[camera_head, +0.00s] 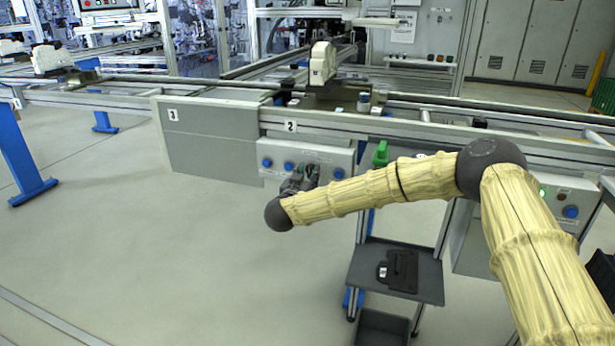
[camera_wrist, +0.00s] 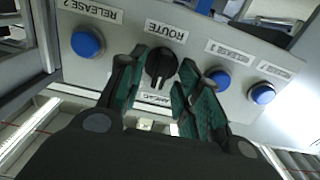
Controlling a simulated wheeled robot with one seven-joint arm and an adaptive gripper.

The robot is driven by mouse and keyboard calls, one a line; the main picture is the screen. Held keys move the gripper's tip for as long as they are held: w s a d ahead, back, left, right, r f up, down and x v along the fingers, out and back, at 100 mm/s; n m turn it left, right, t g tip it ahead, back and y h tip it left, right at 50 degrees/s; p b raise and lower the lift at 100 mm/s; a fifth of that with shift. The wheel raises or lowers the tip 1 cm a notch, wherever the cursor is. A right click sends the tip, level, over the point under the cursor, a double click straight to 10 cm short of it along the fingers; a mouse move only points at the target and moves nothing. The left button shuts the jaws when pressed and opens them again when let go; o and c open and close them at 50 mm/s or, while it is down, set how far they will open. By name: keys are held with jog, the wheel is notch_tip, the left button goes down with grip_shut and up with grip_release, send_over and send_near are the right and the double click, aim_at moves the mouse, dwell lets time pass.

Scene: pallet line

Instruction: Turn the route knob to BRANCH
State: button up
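The black route knob (camera_wrist: 161,64) sits under the ROUTE label (camera_wrist: 166,30) on a light grey panel in the wrist view. A small label below the knob is partly covered and I cannot read it clearly. My gripper (camera_wrist: 160,76) is open, with one green-padded finger on each side of the knob. I cannot tell whether either finger touches it. In the head view my gripper (camera_head: 300,180) is at the front of the control panel (camera_head: 337,158) under the sign 2, and it hides the knob.
A blue button (camera_wrist: 87,42) is left of the knob; two more blue buttons (camera_wrist: 218,79) (camera_wrist: 262,93) are to its right. The conveyor rail (camera_head: 400,128) runs above the panel. A dark cart (camera_head: 428,275) stands below my arm. Open floor (camera_head: 180,260) is at the left.

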grip_shut()
jog(key=shift+r+m+p, duration=0.1)
jog(key=shift+m+p, duration=0.2)
jog(key=shift+p, duration=0.15)
jog(key=m+p, duration=0.1)
jog(key=m, duration=0.1)
jog(key=shift+m+p, duration=0.3)
jog(key=m, duration=0.4)
jog(key=shift+d+f, duration=0.15)
jog(key=shift+f, duration=0.05)
jog(key=m, duration=0.4)
jog(key=shift+f+b, duration=0.1)
jog(key=shift+b, duration=0.3)
jog(key=shift+m, duration=0.5)
